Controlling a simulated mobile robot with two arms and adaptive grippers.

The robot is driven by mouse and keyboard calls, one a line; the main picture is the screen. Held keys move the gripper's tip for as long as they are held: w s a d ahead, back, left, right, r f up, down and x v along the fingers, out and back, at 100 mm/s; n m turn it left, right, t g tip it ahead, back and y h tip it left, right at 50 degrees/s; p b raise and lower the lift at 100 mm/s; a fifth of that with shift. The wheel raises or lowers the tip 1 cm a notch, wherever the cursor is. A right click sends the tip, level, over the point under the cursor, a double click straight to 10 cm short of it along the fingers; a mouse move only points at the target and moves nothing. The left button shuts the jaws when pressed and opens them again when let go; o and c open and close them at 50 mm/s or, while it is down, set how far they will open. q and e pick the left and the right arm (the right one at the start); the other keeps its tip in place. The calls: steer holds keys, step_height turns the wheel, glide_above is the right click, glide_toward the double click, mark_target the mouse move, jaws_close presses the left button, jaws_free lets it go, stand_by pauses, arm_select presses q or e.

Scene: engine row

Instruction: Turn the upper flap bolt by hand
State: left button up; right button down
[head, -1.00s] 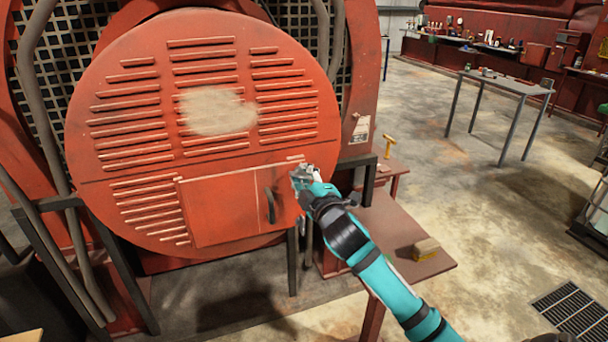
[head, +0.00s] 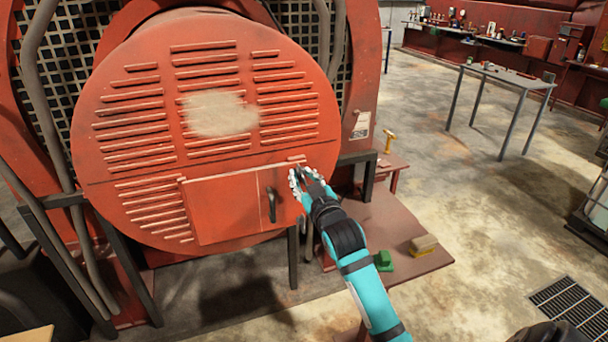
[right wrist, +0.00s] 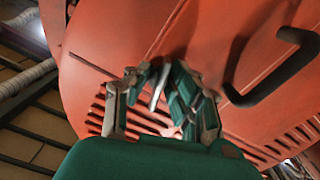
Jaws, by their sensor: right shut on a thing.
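The rectangular red flap (head: 225,205) sits low on the round louvred red cover and looks closed. A dark bar handle (head: 271,205) is on its right part; it also shows in the right wrist view (right wrist: 268,92). My right gripper (head: 302,178) is at the flap's upper right corner, with its fingers shut around the upper flap bolt. In the right wrist view a small grey metal piece, the upper flap bolt (right wrist: 158,90), shows between the fingers. The head view hides most of the bolt behind the gripper. My left gripper is not in view.
A low red table (head: 400,235) stands right of the cover, below my right arm. It carries a yellowish block (head: 424,244) and a green object (head: 385,262). A grey table (head: 510,77) stands farther back, with open floor around it.

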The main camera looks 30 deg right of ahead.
steer(key=shift+a+f+m+p, duration=0.15)
steer(key=shift+m+p, duration=0.35)
steer(key=shift+m, duration=1.1)
steer(key=c, duration=1.5)
jaws_free()
steer(key=shift+o, duration=0.2)
steer(key=shift+s, duration=0.2)
steer(key=v, duration=1.1)
steer(key=shift+s, duration=0.25)
steer(key=shift+a, duration=0.1)
